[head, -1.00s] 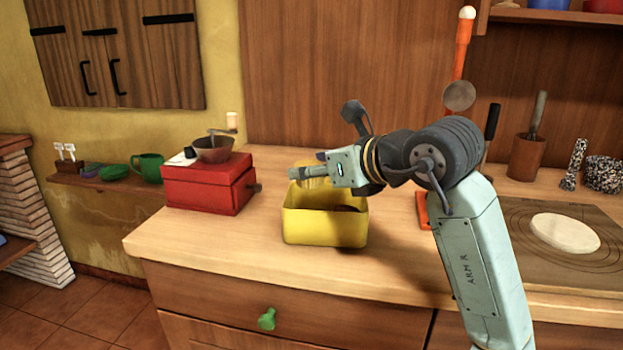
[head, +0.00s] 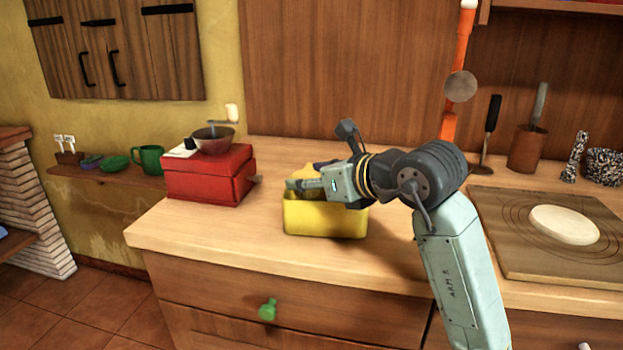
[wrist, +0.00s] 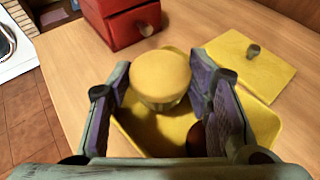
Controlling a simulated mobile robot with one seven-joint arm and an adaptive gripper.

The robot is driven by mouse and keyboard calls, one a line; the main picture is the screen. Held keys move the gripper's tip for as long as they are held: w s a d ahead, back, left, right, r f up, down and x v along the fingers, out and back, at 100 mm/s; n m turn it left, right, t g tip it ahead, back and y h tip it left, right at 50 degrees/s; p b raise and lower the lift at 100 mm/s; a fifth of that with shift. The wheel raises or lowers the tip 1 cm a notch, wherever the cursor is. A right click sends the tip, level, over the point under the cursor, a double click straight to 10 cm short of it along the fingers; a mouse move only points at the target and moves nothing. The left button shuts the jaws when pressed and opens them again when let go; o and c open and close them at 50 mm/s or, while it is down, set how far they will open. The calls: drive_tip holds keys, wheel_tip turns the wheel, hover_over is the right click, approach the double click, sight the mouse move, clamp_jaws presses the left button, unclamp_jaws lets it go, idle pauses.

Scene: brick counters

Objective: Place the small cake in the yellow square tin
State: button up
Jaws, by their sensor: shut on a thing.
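The small cake (wrist: 160,77), round with a golden top, is between the purple-padded fingers of my gripper (wrist: 162,80) in the wrist view. My gripper is shut on it. The yellow square tin (head: 325,221) stands on the counter. In the head view my gripper (head: 300,186) is low at the tin's opening and hides most of the inside; the cake cannot be made out there. In the wrist view the cake is over the tin (wrist: 264,124). Whether it touches the tin floor I cannot tell. A dark reddish thing, partly hidden, shows inside the tin near the right finger.
A yellow lid with a knob (wrist: 258,72) lies on the counter behind the tin. A red grinder box (head: 205,178) stands to the left. A board with dough (head: 563,225) is at the right. Counter in front of the tin is clear.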

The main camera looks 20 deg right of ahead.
drive_tip(key=shift+f, duration=0.3)
drive_tip(key=o, duration=1.1)
drive_tip(key=shift+o, duration=0.2)
drive_tip(key=shift+r+p, duration=0.55)
drive_tip(key=shift+r, duration=0.15)
drive_tip(key=b+v, duration=0.2)
drive_tip(key=v, duration=1)
